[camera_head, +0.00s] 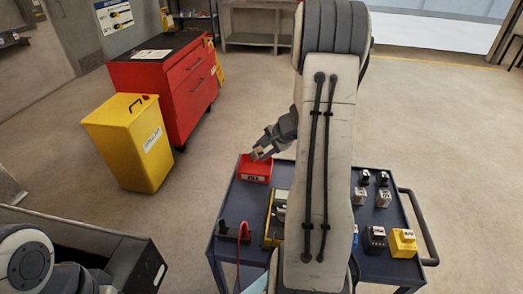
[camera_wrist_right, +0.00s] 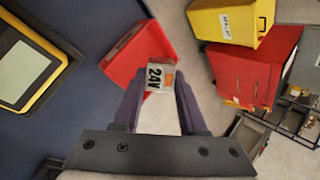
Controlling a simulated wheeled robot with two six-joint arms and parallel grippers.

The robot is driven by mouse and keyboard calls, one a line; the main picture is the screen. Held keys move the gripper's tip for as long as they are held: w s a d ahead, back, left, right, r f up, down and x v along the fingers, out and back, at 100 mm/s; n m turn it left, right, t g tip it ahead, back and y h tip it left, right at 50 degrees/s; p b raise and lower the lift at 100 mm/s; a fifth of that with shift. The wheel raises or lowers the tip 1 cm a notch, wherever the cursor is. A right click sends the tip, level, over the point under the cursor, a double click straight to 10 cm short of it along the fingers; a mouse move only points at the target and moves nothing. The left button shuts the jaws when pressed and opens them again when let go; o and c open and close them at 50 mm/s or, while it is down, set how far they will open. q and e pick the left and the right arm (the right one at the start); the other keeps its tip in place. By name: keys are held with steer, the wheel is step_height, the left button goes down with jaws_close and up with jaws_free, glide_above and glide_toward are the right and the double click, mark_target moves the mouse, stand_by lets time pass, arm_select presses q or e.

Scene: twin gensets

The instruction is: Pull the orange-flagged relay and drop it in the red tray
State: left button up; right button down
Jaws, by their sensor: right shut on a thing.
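My right gripper (camera_head: 262,153) is over the red tray (camera_head: 254,176) at the far left corner of the cart. In the right wrist view its fingers (camera_wrist_right: 158,92) are shut on a pale relay (camera_wrist_right: 154,77) with a "24V" label and a small orange mark. The relay appears in front of the red tray (camera_wrist_right: 124,58), overlapping its edge in the picture; its height above the tray is hard to judge. In the head view the relay is a small pale spot (camera_head: 258,151) at the fingertips. My left gripper is out of view.
The blue cart top (camera_head: 236,206) holds a yellow-framed device (camera_head: 273,218), partly hidden by my right arm. Several small relays (camera_head: 383,198), a black block (camera_head: 374,240) and a yellow block (camera_head: 403,243) stand at right. A yellow bin (camera_head: 128,145) and red cabinet (camera_head: 165,85) stand beyond.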

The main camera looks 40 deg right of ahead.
steer(key=shift+c, duration=1.9)
jaws_free()
steer(key=v, duration=1)
steer(key=shift+s+r+p, duration=0.2)
steer(key=shift+p, duration=0.15)
